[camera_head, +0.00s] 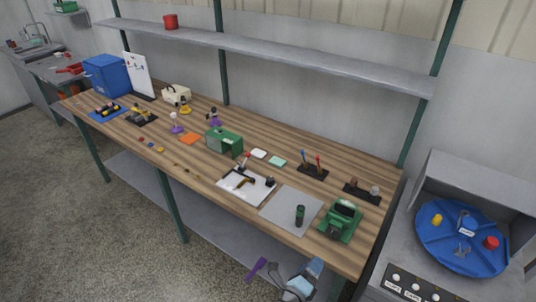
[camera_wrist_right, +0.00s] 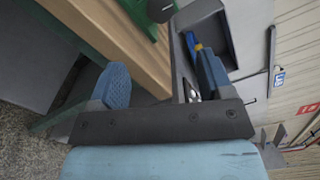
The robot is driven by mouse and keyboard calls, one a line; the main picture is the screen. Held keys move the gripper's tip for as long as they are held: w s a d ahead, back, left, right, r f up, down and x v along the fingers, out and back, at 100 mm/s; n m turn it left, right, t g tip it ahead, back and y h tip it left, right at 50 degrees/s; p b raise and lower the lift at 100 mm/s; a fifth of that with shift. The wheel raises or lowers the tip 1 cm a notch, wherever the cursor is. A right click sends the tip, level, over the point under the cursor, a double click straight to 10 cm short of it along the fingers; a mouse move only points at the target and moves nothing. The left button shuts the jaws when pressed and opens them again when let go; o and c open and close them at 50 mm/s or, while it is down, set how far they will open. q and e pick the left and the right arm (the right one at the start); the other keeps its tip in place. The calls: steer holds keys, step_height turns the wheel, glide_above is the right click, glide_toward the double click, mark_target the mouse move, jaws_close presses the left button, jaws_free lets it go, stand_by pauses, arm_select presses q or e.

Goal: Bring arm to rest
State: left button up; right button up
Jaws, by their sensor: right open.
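My right gripper (camera_head: 286,268) is at the bottom of the head view, in front of the bench's near right edge. Its jaws are apart and nothing shows between them. In the right wrist view the two blue-padded fingers (camera_wrist_right: 162,78) stand wide apart, with the wooden bench edge (camera_wrist_right: 115,45) beyond them. The gripper seems clear of the bench, though the exact gap cannot be told. My left gripper is not in view.
The wooden bench (camera_head: 225,170) holds a white tray (camera_head: 230,192), a grey mat (camera_head: 279,211) and a green machine (camera_head: 341,220). A lower shelf (camera_head: 215,228) runs beneath. A cabinet with a blue round tray (camera_head: 430,242) stands right. Open floor (camera_head: 60,200) lies left.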

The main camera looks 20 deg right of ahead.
steer(key=s+a+f+m+g+y, duration=0.25)
steer(key=s+m+y, duration=0.35)
steer(key=m, duration=0.4)
steer(key=s+a+f+m+g+y, duration=0.2)
steer(key=s+f+m+y, duration=0.2)
steer(key=s+m+y, duration=0.45)
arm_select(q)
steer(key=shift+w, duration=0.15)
arm_select(e)
step_height(320, 180, up, 11)
steer(key=s+m+t+y, duration=0.2)
steer(key=m+t, duration=0.2)
steer(key=m, duration=1.4)
steer(key=shift+s+f, duration=0.15)
steer(key=shift+s, duration=0.15)
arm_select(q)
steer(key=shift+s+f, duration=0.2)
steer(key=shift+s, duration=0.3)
